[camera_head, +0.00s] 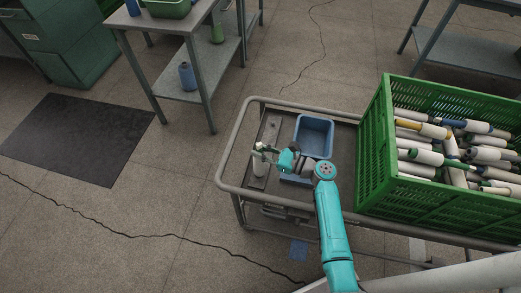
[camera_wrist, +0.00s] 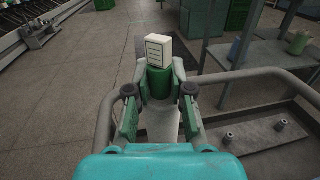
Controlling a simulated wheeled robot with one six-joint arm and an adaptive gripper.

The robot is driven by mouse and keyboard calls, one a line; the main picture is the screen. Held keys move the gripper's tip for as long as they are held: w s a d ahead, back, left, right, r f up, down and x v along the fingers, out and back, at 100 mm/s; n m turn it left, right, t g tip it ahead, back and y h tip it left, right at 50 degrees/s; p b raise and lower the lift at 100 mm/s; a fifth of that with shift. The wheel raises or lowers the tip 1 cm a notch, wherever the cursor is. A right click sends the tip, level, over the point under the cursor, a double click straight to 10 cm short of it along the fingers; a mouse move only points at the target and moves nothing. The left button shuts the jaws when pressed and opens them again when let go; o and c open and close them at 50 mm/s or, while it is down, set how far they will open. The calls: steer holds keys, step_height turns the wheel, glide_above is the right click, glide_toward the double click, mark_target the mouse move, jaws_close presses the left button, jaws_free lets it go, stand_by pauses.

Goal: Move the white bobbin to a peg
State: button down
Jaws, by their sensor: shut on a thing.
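A white bobbin (camera_wrist: 160,125) is between the two fingers of my gripper (camera_wrist: 158,108) in the wrist view. My gripper is shut on it. A green section (camera_wrist: 158,83) with a small white block (camera_wrist: 158,50) shows beyond the fingers, in line with the bobbin. A grey plate (camera_wrist: 270,145) carries short pegs (camera_wrist: 228,135) that stand bare in the wrist view. Whether the bobbin's lower end touches a peg is hidden.
A blue bin (camera_head: 314,136) sits beside the plate on the railed cart (camera_head: 345,150). A green crate (camera_head: 375,165) full of bobbins stands at the cart's right. The cart's rail (camera_head: 222,165) surrounds its left end. A side table (camera_head: 165,22) stands behind.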

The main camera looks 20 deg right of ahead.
steer(key=c, duration=1)
jaws_free()
steer(key=shift+o, duration=0.2)
steer(key=v, duration=1.2)
